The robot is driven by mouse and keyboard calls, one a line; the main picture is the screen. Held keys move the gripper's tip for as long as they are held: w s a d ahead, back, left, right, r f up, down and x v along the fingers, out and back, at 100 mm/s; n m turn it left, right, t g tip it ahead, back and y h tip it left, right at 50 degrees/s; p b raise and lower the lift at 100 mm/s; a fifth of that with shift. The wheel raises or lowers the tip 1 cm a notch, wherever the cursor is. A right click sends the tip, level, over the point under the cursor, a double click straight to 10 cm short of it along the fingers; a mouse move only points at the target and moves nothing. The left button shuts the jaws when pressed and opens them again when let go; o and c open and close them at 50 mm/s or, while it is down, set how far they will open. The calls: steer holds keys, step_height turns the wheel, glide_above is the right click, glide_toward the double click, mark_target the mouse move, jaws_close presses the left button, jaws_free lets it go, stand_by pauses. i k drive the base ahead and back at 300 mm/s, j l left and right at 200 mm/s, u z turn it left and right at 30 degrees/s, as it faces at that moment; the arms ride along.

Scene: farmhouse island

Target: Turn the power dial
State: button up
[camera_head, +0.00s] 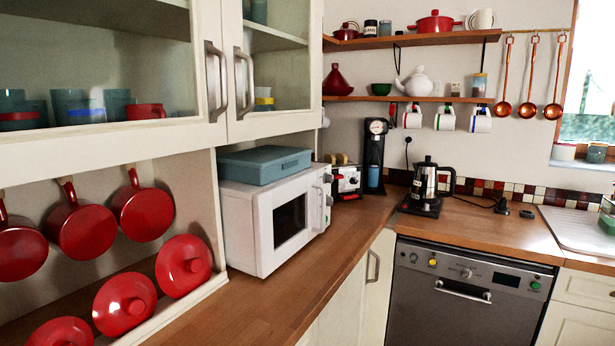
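A white microwave (262,228) stands on the wooden counter at centre left, seen at an angle. Its door with a dark window (290,221) is closed. Its narrow control panel (327,198) is at the right edge, with small pale dials seen nearly edge-on; their markings cannot be read. A steel dishwasher (460,306) under the far counter also has a round dial (466,272) in the middle of its panel. I cannot tell from any label which dial is the power dial. My gripper is not in view.
A blue box (264,165) lies on the microwave. A toaster (346,181), a coffee machine (375,156) and a kettle (425,184) stand beyond it. Red pans (84,232) and lids hang at left. The counter (285,300) before the microwave is clear.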

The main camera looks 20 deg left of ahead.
mark_target(328, 178)
steer(key=i+u, duration=0.3)
steer(key=i, duration=0.2)
steer(key=i+u, duration=0.3)
steer(key=i, duration=0.15)
